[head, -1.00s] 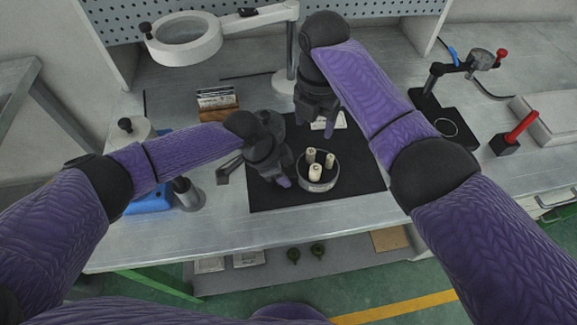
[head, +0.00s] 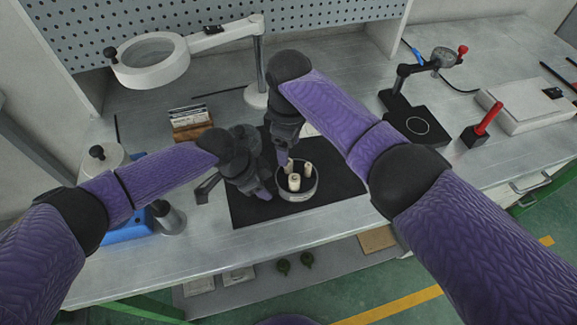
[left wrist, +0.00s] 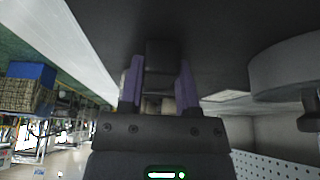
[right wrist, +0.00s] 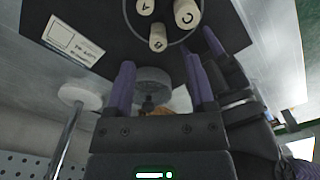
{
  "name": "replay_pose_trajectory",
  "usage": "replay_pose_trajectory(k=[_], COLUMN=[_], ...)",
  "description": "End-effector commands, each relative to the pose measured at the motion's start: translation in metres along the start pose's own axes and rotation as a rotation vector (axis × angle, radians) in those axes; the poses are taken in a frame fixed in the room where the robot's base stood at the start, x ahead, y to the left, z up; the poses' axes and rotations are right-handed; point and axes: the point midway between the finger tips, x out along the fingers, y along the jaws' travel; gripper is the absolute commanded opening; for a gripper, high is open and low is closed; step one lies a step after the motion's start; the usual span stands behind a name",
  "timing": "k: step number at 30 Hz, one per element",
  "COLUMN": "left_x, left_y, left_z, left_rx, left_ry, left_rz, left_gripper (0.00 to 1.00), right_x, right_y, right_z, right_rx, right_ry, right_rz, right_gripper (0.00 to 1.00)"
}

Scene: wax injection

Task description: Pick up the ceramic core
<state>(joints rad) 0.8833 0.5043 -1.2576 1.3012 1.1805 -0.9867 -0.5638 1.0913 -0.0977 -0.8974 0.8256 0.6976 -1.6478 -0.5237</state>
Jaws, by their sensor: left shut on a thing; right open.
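Three cream ceramic cores (head: 294,182) stand upright in a round metal dish (head: 299,197) on the black mat. In the right wrist view the core tops show letters, among them A (right wrist: 145,7) and C (right wrist: 187,13). My left gripper (head: 264,191) is low at the dish's left side, shut on what appears to be its wall; the contact is mostly hidden. In the left wrist view its fingers (left wrist: 160,85) have a dark form between them. My right gripper (head: 284,158) is open and empty, just above and behind the dish; its fingers (right wrist: 158,80) are spread.
A grey round object (right wrist: 152,80) stands behind my left gripper. A magnifier lamp (head: 150,62) is at the back left, and a dial gauge stand (head: 418,122) at the right. The mat (head: 340,183) is bare right of the dish.

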Motion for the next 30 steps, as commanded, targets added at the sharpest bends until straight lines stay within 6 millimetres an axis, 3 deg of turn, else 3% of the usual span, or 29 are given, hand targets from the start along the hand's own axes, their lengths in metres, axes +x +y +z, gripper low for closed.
replay_pose_trajectory(k=[6, 14, 17, 24, 30], left_x=[-0.001, -0.001, -0.001, -0.001, -0.001], left_y=[-0.001, 0.0, 0.0, 0.0, 0.0], left_z=[-0.001, -0.001, -0.001, -0.001, -0.001], left_rx=[0.0, 0.0, 0.0, 0.0, 0.0], left_ry=[0.003, 0.003, 0.003, 0.003, 0.003], left_rz=[-0.002, -0.001, -0.001, -0.001, -0.001], left_gripper=[0.0, 0.0, 0.0, 0.0, 0.0], right_x=[0.035, 0.041, 0.041, 0.04, 0.04], right_y=[0.002, 0.002, 0.002, 0.002, 0.002], right_z=[-0.002, -0.002, -0.002, -0.002, -0.002], right_rx=[0.0, -0.002, -0.002, -0.002, -0.002], right_ry=[-0.002, 0.0, 0.0, 0.0, 0.0], right_rz=[-0.002, 0.0, 0.0, 0.0, 0.0], right_gripper=[0.7, 0.7, 0.53, 0.02, 0.0])
